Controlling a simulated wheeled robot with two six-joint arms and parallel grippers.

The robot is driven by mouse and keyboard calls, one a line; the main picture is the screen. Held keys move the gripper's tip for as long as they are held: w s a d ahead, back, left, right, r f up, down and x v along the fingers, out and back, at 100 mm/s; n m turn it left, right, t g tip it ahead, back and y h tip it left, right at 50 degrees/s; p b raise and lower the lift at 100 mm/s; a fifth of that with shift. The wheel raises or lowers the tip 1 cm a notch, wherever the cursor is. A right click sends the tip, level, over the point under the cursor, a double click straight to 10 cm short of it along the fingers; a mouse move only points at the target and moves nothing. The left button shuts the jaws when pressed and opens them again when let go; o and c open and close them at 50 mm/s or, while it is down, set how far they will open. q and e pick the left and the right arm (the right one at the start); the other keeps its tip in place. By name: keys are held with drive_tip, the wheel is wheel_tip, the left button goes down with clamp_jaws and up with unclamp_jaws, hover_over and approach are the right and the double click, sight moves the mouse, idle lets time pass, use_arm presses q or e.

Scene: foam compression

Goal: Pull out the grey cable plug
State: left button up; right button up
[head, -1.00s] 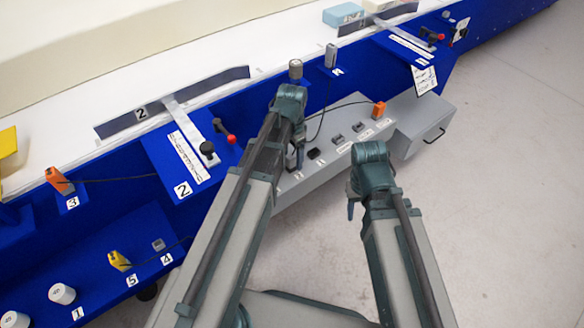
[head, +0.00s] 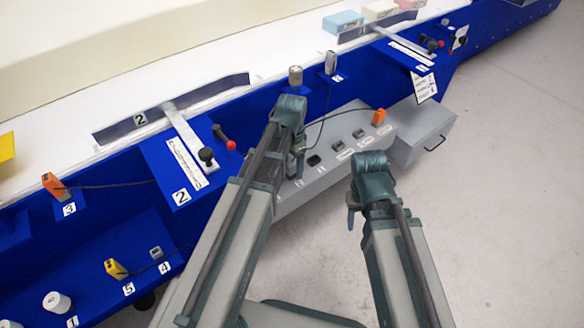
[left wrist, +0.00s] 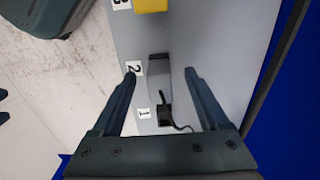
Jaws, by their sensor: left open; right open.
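A grey block (left wrist: 158,68), which looks like the grey cable plug, stands on the light grey panel beside label 2 in the left wrist view. My left gripper (left wrist: 160,72) is open, with one finger on each side of the block and a visible gap on both sides. A black piece (left wrist: 164,115) with a thin black cable lies at the block's lower end beside label 1. In the head view my left gripper (head: 298,163) is over the near end of the panel and hides the block. My right gripper (head: 352,215) hangs open and empty over the floor.
The blue bench (head: 110,185) runs along the left.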

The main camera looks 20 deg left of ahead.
sight(292, 163)
use_arm(q)
clamp_jaws()
idle(0.3)
drive_tip(key=shift+r, duration=0.1)
idle(1.1)
drive_tip(key=shift+r+p, duration=2.9)
drive_tip(key=shift+p, duration=0.1)
